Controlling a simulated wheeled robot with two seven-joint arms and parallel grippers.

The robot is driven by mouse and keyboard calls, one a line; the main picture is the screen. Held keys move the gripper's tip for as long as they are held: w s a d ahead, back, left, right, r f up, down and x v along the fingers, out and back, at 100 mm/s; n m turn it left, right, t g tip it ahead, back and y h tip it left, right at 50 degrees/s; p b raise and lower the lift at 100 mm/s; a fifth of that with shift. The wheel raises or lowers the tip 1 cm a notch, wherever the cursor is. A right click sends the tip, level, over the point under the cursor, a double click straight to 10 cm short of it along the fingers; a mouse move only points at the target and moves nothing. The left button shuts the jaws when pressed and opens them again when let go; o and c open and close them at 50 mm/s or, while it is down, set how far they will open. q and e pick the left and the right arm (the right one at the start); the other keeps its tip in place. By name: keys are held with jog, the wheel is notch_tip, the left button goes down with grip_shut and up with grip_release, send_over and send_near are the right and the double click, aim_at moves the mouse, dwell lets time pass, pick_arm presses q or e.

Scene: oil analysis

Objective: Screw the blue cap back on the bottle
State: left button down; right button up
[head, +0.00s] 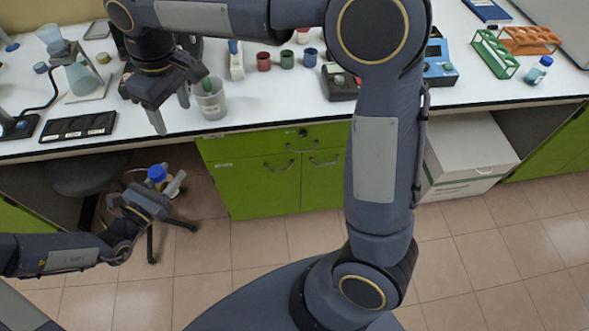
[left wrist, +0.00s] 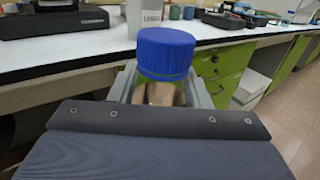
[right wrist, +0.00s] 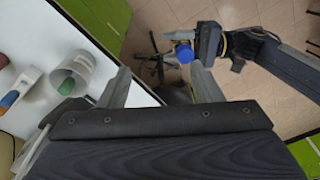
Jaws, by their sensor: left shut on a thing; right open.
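My left gripper (head: 168,192) is low in front of the bench, over the floor, shut on a bottle. The bottle is upright with the blue cap (left wrist: 165,52) on its top; how tightly it sits cannot be told. The bottle's body (left wrist: 160,95) is mostly hidden by the fingers. The blue cap also shows in the head view (head: 157,172) and the right wrist view (right wrist: 184,52). My right gripper (head: 172,112) is open and empty, higher up by the bench's front edge, apart from the cap.
A beaker (head: 211,102) with a green item stands on the white bench (head: 270,108) beside my right gripper. A black tray (head: 78,127) lies to the left. A stool (head: 90,175) is below the bench near my left gripper.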

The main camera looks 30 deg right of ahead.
jog(key=s+d+r+m+t+y, duration=0.1)
jog(key=s+d+r+m, duration=0.15)
jog(key=s+d, duration=0.6)
jog(key=s+d+f+m+t, duration=0.1)
jog(key=s+d+f+m, duration=0.1)
jog(key=s, duration=0.3)
jog(key=s+d+f+m+t+y, duration=0.1)
jog(key=s+d+f+m, duration=0.1)
jog(key=s, duration=0.3)
jog(key=s+d+f+m+t, duration=0.1)
jog(key=s+d+f+m, duration=0.1)
jog(key=s+d+f, duration=0.1)
jog(key=shift+s+d+f+t+y, duration=0.35)
jog(key=shift+s+d, duration=0.4)
jog(key=shift+s, duration=0.4)
